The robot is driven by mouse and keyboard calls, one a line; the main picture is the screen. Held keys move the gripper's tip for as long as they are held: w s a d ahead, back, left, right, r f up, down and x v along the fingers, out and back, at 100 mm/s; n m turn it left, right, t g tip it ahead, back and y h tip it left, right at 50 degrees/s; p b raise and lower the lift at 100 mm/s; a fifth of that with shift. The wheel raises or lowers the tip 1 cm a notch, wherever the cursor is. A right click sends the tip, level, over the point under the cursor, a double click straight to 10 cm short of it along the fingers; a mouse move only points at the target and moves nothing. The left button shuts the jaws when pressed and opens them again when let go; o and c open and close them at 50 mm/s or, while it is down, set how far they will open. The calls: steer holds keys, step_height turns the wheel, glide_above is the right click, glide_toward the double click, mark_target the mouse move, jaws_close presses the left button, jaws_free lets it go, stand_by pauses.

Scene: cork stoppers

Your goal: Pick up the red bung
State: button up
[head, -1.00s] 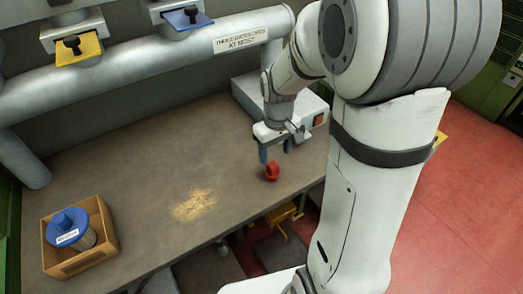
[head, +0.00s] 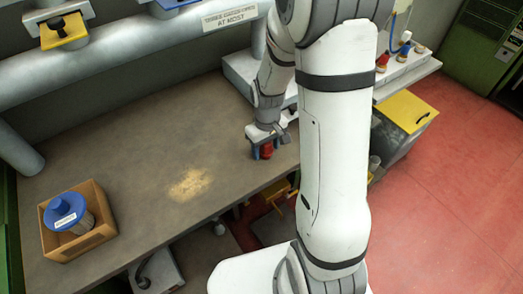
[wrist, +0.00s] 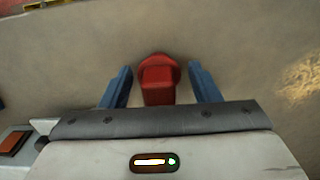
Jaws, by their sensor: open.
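The red bung (wrist: 158,80) stands on the grey-brown bench top (head: 140,130), near its front edge. In the wrist view it lies between the two blue fingers of my gripper (wrist: 158,88), with a gap on each side. The fingers are open and do not visibly touch it. In the head view my gripper (head: 264,150) is low over the bench, and its fingers partly hide the red bung (head: 266,149).
A wooden box (head: 47,246) holding a blue-topped filter stands at the bench's left. A pile of sawdust (head: 190,185) lies mid-bench. A grey box (head: 238,75) stands behind my gripper. A thick pipe (head: 110,60) runs along the back.

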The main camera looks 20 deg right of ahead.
steer(key=c, duration=0.8)
